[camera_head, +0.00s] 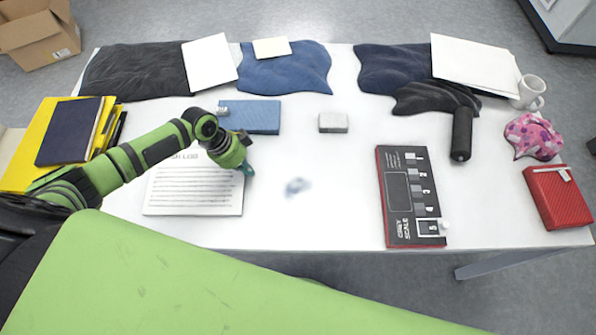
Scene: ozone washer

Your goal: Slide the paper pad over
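The paper pad (194,200) lies flat on the left part of the white table, with printed lines and a heading partly hidden by my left arm. My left gripper (247,170) points down at the pad's upper right corner. Its fingertips are small and partly hidden by the wrist, so I cannot tell if they are open, or whether they touch the pad. My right gripper is not in view.
A blue-grey smudge (298,186) is on the table right of the pad. A blue box (255,117) and a white block (333,123) lie behind it. A grey scale board (410,195) lies to the right. Dark notebooks (69,132) sit on a yellow folder at left. The table's middle is clear.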

